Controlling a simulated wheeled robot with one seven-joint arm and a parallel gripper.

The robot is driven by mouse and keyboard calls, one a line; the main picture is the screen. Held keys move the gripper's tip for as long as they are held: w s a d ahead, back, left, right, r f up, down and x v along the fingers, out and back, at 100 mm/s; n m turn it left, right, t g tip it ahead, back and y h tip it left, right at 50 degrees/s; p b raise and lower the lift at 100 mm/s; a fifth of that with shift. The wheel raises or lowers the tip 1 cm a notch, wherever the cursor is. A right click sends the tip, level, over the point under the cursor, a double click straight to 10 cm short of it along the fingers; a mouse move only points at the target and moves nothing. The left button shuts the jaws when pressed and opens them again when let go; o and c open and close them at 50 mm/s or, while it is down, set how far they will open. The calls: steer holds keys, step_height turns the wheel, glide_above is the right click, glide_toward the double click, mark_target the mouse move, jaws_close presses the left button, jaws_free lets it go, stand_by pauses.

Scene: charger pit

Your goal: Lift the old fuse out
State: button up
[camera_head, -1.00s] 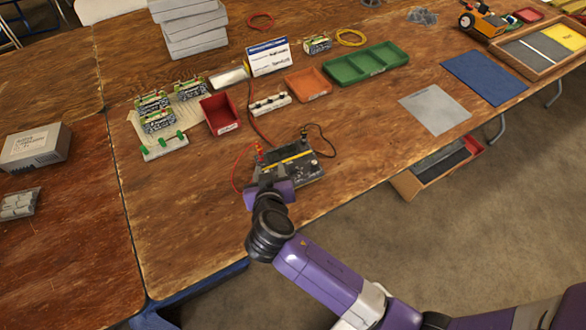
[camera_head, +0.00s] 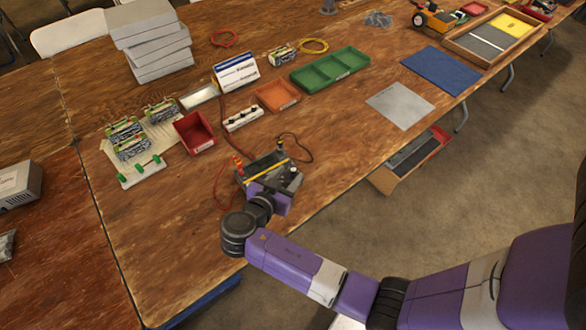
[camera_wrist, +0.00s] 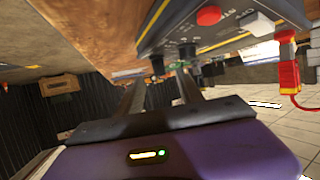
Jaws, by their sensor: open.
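The dark charger-like box (camera_head: 285,180) with a yellow stripe and red and black leads sits near the table's front edge. I cannot make out the old fuse for certain. My gripper (camera_wrist: 160,80) is open, its two fingers apart and reaching towards the black knobs. No held object shows between them. In the head view my gripper (camera_head: 262,192) is at the box's near side, its fingertips hidden.
A red bin (camera_head: 194,134), a white strip (camera_head: 243,118), an orange tray (camera_head: 277,96) and a green tray (camera_head: 330,70) stand behind the box. Green-ended parts (camera_head: 140,170) lie left. A red clip (camera_wrist: 288,75) hangs at the right in the wrist view. Bare wood lies left of the box.

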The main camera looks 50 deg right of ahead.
mark_target(293, 172)
steer(key=shift+x, duration=1.2)
jaws_close()
